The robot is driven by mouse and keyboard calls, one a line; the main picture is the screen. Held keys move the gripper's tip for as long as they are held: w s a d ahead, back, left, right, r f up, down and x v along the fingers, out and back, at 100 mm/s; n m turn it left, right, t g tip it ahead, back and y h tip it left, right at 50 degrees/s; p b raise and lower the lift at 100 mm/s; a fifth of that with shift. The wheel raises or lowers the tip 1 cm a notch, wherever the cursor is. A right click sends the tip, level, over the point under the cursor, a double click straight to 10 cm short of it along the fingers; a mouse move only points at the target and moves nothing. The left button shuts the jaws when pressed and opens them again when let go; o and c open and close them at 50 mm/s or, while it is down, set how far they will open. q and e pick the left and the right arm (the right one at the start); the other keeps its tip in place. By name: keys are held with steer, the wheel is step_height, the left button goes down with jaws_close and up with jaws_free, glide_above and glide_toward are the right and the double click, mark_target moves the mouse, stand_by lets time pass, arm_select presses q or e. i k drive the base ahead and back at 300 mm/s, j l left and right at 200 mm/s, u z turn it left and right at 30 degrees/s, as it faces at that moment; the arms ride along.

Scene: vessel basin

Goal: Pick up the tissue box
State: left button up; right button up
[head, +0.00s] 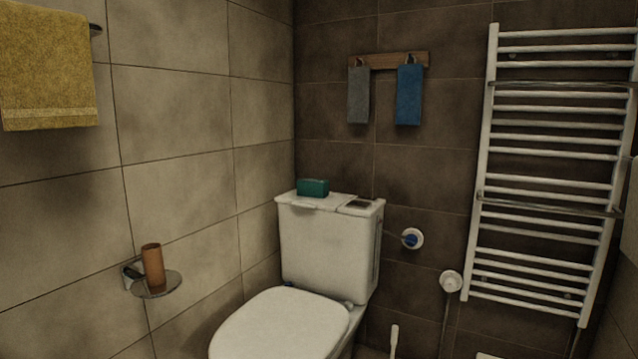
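A small teal-green box (313,187), which looks like the tissue box, sits on top of the white toilet cistern (328,243), towards its left half. Its top and front side show, and nothing touches it from above. Neither of my grippers is in the head view.
The toilet's lid (282,326) is shut below the cistern. A dark flat item (359,204) lies right of the box. A brown cup (153,268) stands on a wall shelf. A white towel radiator (550,170) is at right; two towels hang from a wooden rack (390,60).

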mark_target(316, 189)
steer(key=i+l+u, duration=0.1)
steer(key=i, duration=0.3)
steer(key=i+l+u, duration=0.1)
steer(key=i, duration=0.25)
steer(key=i+l, duration=0.15)
steer(key=i, duration=0.25)
steer(key=u, duration=0.05)
